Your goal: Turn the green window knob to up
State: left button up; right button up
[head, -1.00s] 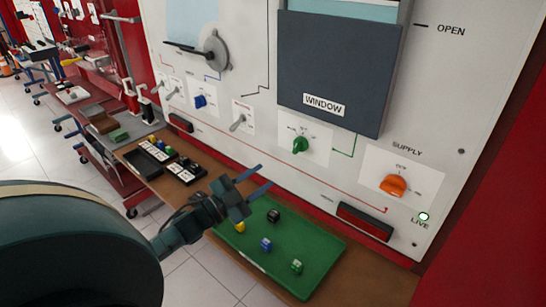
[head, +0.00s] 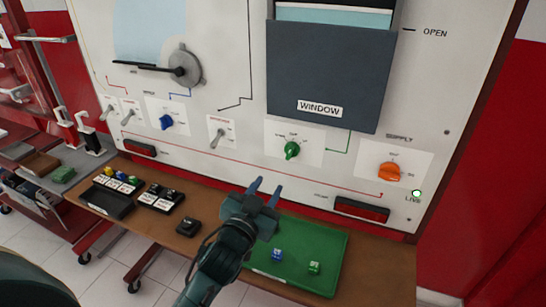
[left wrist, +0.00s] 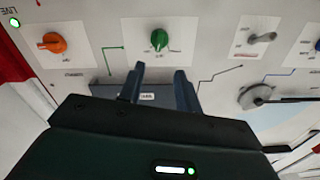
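The green window knob (head: 291,150) is on a white plate on the upright panel, below the dark grey WINDOW panel (head: 330,75). Its pointer setting is too small to read. It also shows in the left wrist view (left wrist: 159,40), where the panel appears upside down. My left gripper (head: 267,187) is below and left of the knob, in front of the panel. Its two fingers are apart with nothing between them, and they point toward the panel. In the left wrist view the gripper (left wrist: 160,74) has the knob just beyond its fingertips, not touching. My right gripper is not in view.
An orange supply knob (head: 390,172) is right of the green knob, with a lit green LIVE lamp (head: 417,194). A toggle switch (head: 217,138) and a blue knob (head: 166,122) are to the left. A green tray (head: 325,245) with small blocks lies on the bench below.

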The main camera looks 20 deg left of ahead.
aim_at(289, 154)
pick_arm(q)
jog(key=w, duration=0.8)
jog(key=w+p, duration=0.1)
jog(key=w, duration=0.4)
jog(key=shift+w+d, duration=0.1)
jog(key=shift+d, duration=0.2)
grip_shut()
